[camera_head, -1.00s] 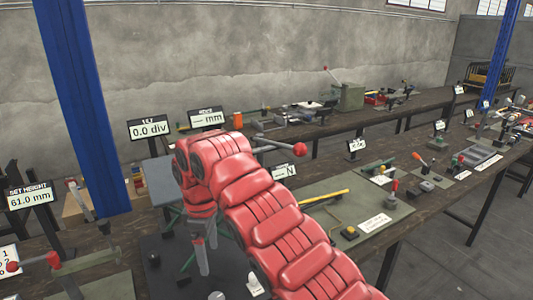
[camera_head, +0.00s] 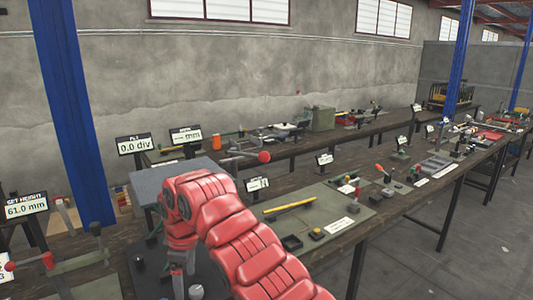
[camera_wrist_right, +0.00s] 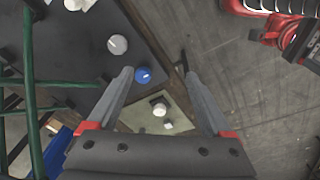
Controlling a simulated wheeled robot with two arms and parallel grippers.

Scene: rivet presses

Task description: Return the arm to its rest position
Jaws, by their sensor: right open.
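My right arm, red and segmented, rises from the bottom of the head view. Its gripper (camera_head: 178,280) hangs down over a dark plate on the near bench, partly hidden by the wrist. In the wrist view the two grey fingers of my right gripper (camera_wrist_right: 159,74) are spread apart with nothing held between them. A blue round knob (camera_wrist_right: 143,75) shows beside the left fingertip, and whether they touch cannot be told. A pale round knob (camera_wrist_right: 117,45) sits on the dark plate (camera_wrist_right: 75,45). My left gripper is not in view.
Green rods (camera_wrist_right: 32,100) stand close at the left of the wrist view. A blue post (camera_head: 72,110) rises at the left. A red-ball lever (camera_head: 264,157) sticks out just beyond my arm. A green mat (camera_head: 335,205) with a yellow tool (camera_head: 290,205) lies to the right. Floor at right is clear.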

